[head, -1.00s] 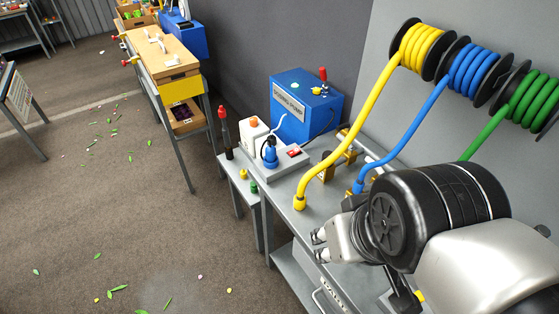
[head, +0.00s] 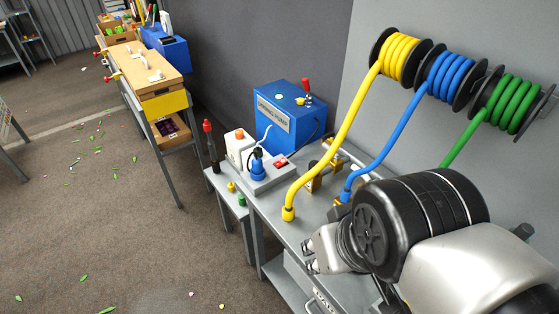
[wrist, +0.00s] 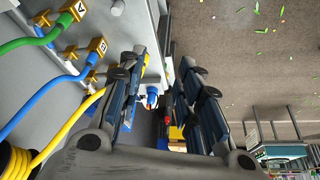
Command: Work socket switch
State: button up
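A grey socket box (head: 268,178) sits on the bench top, with a small red switch (head: 281,161) on its upper face. A blue plug (head: 257,168) with a dark cable stands in the socket beside the switch. My gripper (head: 309,253) is at the bench's front edge, nearer the camera than the socket box and apart from it. In the wrist view my gripper (wrist: 164,72) has its two fingers spread with an empty gap. The blue plug (wrist: 152,94) and a red spot that may be the switch show between the fingers, partly hidden. The switch position cannot be told.
A blue pump box (head: 288,120) stands behind the socket box. Yellow (head: 335,140), blue (head: 400,137) and green (head: 468,138) hoses run from wall reels to the bench. A small side table holds yellow and green knobs. The floor at left is open, with scattered leaves.

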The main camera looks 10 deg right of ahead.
grip_shut()
dwell(1.4)
